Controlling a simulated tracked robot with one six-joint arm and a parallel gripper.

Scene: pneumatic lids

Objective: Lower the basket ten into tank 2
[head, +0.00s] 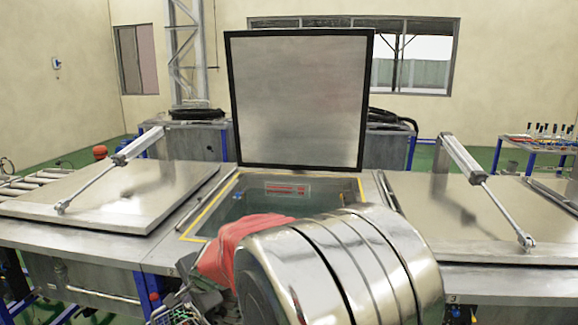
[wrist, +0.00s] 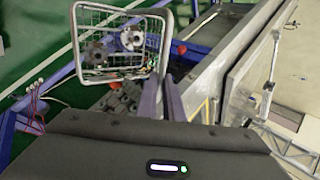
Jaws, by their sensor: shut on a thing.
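The basket (wrist: 118,72) is a silver wire basket holding metal parts with round holes. My gripper (wrist: 163,80) is shut on the basket's frame or handle at its right side in the wrist view. In the head view the basket (head: 178,312) shows only partly at the bottom edge, left of my arm, in front of the tank bench. The tank opening (head: 240,205) in the middle has a yellow edge and its lid (head: 298,100) stands upright behind it. My arm hides the near right part of the opening. The basket is outside the tank.
Closed lids with pneumatic cylinders lie to the left (head: 110,195) and right (head: 455,215) of the open tank. A roller conveyor (head: 40,183) is at the far left. A blue tool table (head: 540,145) stands at the back right.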

